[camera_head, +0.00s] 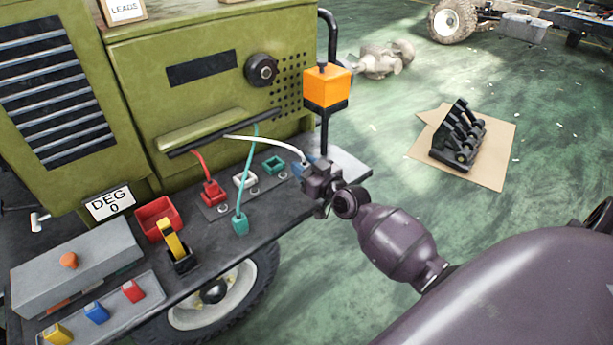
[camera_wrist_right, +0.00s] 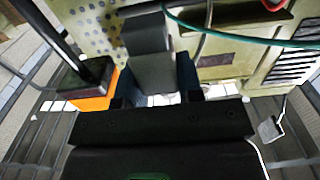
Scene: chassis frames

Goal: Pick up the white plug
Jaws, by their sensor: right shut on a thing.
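My right gripper (camera_head: 316,178) is at the right end of the dark shelf (camera_head: 190,262), near the green machine's corner. A white cable (camera_head: 265,139) runs from the machine's slot to this gripper. In the right wrist view, a pale grey block (camera_wrist_right: 151,65), which looks like the white plug in shade, sits between the two fingers, and they are shut on it. In the head view the gripper hides most of the plug. A white socket (camera_head: 245,179) sits on the panel, left of the gripper. My left gripper is not in view.
A green socket (camera_head: 273,165) is right of the white one. An orange lamp (camera_head: 327,86) on a dark post stands close behind my right gripper.

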